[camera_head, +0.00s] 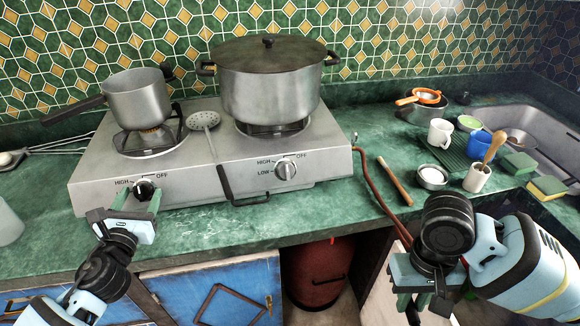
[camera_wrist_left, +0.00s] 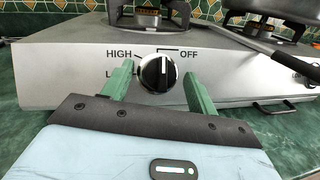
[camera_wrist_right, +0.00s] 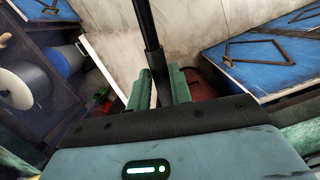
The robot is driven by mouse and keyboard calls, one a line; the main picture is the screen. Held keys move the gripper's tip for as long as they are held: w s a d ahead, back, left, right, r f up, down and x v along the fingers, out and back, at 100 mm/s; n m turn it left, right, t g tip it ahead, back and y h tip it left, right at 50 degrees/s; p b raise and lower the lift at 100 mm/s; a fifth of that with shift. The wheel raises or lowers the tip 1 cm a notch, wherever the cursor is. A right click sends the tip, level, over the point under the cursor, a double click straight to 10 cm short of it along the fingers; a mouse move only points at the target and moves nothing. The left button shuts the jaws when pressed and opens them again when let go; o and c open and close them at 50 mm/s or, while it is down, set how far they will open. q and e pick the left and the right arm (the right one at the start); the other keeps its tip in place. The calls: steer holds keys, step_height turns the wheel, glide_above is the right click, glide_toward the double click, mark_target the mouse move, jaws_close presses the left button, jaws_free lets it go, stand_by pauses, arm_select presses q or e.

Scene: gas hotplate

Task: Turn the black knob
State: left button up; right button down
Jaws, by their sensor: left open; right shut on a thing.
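The black knob (camera_head: 145,188) is on the left part of the stove's front panel; it also shows in the left wrist view (camera_wrist_left: 158,73). Its white pointer points about straight up, near the line that leads to OFF. My left gripper (camera_head: 137,196) is open, with one green finger on each side of the knob and gaps visible between; whether the tips reach past its face is hard to tell. My right gripper (camera_head: 415,302) is low at the right, in front of the counter. In the right wrist view it is shut on a slim black bar (camera_wrist_right: 146,25).
A red gas cylinder (camera_head: 318,270) stands below. Mugs and a sink (camera_head: 530,125) are at right.

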arm_select(q)
steer(key=c, duration=1)
